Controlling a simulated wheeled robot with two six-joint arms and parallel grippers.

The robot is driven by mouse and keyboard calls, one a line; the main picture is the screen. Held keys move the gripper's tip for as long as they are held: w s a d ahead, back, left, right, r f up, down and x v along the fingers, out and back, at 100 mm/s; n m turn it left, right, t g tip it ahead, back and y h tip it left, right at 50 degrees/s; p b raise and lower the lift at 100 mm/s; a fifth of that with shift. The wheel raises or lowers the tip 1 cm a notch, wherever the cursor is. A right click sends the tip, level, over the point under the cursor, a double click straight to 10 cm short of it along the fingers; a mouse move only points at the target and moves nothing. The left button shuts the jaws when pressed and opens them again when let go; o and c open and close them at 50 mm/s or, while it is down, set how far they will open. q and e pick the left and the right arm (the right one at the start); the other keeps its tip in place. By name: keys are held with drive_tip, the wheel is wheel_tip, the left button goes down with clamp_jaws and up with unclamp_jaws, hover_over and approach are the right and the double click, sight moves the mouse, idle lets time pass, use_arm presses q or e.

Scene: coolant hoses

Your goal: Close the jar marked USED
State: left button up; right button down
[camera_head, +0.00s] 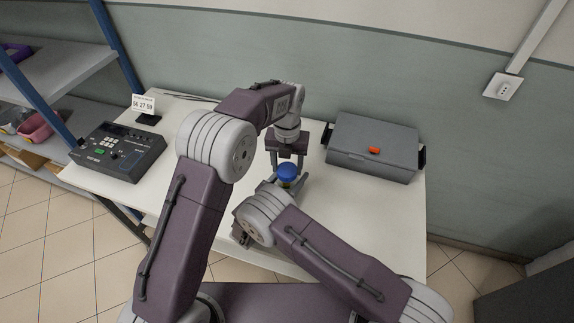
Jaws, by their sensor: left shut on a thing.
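A round blue lid (287,172) shows near the middle of the white table. My left gripper (287,168) points down over it from behind, its fingers on either side, shut on the lid. Whatever is under the lid is mostly hidden by my right arm, and no USED marking can be read. I cannot tell whether the lid sits on a jar. My right arm reaches in from the lower right, with its wrist just in front of the lid.
A dark device with buttons (118,150) stands on the table (385,222) at the left, with a small display sign (144,104) behind it. A closed grey case (372,147) with an orange latch lies at the back right. The table's right front is clear.

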use_arm(q)
drive_tip(key=o, duration=1.4)
drive_tip(key=shift+o, duration=0.2)
drive_tip(key=shift+r, duration=2.3)
drive_tip(key=shift+c, duration=0.4)
